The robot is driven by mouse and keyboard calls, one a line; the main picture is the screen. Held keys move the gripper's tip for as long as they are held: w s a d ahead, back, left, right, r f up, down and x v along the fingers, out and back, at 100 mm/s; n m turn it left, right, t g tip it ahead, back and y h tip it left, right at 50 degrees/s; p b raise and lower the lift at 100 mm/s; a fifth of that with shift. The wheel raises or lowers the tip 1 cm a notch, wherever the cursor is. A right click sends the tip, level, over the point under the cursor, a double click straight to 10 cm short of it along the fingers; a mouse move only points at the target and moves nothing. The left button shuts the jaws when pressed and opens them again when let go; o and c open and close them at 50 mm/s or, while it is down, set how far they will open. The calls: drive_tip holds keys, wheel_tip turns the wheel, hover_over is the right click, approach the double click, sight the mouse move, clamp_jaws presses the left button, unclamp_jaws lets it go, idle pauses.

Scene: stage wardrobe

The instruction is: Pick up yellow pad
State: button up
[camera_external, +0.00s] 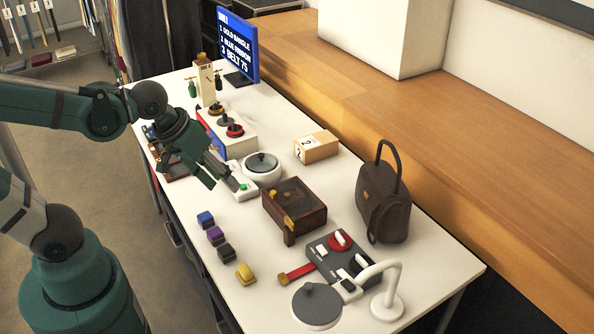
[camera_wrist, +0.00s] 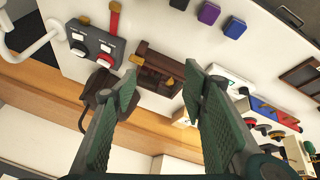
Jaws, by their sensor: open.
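The yellow pad (camera_external: 245,273) lies on the white table near its front-left edge, at the near end of a row of small pads. It does not show in the wrist view. My gripper (camera_external: 214,176) is open and empty above the table, well behind the yellow pad, near a small white box with a green button (camera_external: 243,187). In the wrist view my gripper (camera_wrist: 168,82) has its two green fingers spread apart, with a brown wooden box (camera_wrist: 158,72) seen between and beyond them.
A black pad (camera_external: 226,252), a purple pad (camera_external: 215,235) and a blue pad (camera_external: 205,219) stand in line behind the yellow one. The wooden box, a dark control panel (camera_external: 322,250) with a red strap (camera_external: 299,272), a white lamp (camera_external: 388,303) and a brown bag (camera_external: 384,205) stand to the right.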

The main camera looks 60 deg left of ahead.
drive_tip(key=w+d+f+n+g, duration=0.1)
drive_tip(key=d+f+n+g, duration=0.1)
drive_tip(key=d+f+n, duration=0.4)
drive_tip(key=n+g, duration=0.3)
drive_tip(key=n, duration=0.4)
hover_over(245, 268)
drive_tip(key=f, duration=0.9)
drive_tip(key=shift+w+a+f+p, duration=0.1)
drive_tip(key=shift+a+f+p, duration=0.25)
drive_tip(key=shift+f+p, duration=0.05)
drive_tip(key=shift+s+d+f+n, duration=0.25)
drive_tip(key=shift+f+n, duration=0.05)
drive_tip(key=shift+f, duration=0.25)
drive_tip(key=shift+f, duration=0.1)
drive_tip(key=shift+f+b, duration=0.4)
drive_tip(key=shift+f, duration=0.8)
drive_tip(key=shift+w+d+f+b, duration=0.1)
drive_tip(key=shift+f+b, duration=1)
drive_tip(key=shift+f, duration=1.5)
drive_tip(key=shift+c, duration=0.5)
drive_tip(key=c, duration=0.9)
